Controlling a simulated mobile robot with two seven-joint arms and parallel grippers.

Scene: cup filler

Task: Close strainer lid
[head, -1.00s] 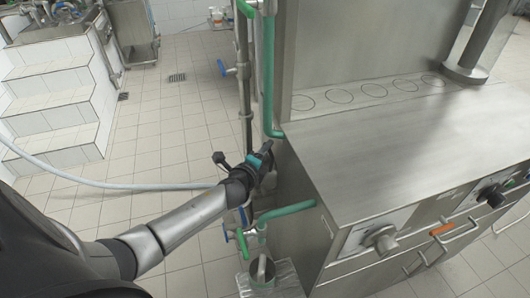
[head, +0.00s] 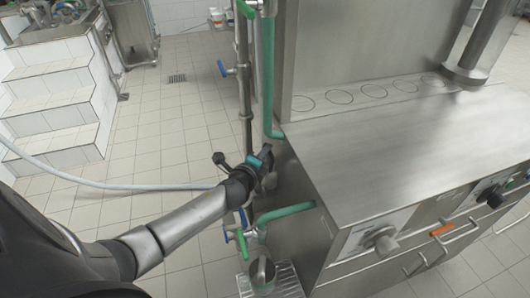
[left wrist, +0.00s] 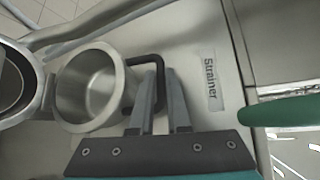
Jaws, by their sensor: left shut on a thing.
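A round, open metal cup (left wrist: 72,90) with a black loop handle (left wrist: 150,60) shows in the left wrist view, on a metal panel beside a label reading "Strainer" (left wrist: 209,80). My left gripper (left wrist: 161,74) has its two fingers on either side of the handle's outer bar and is shut on it. A second metal ring with a dark opening (left wrist: 14,78) sits at the left edge, close beside the cup. I cannot tell which of these parts is the lid. In the head view my left gripper (head: 266,158) is at the machine's left side, and the strainer is hidden there. My right gripper is not in view.
The steel machine (head: 400,145) stands right of the gripper. Green pipes (head: 285,212) and a vertical pipe (head: 243,90) with blue-handled valves run close to my left arm. A metal vessel (head: 262,272) stands low on a grate. The tiled floor at left is mostly clear.

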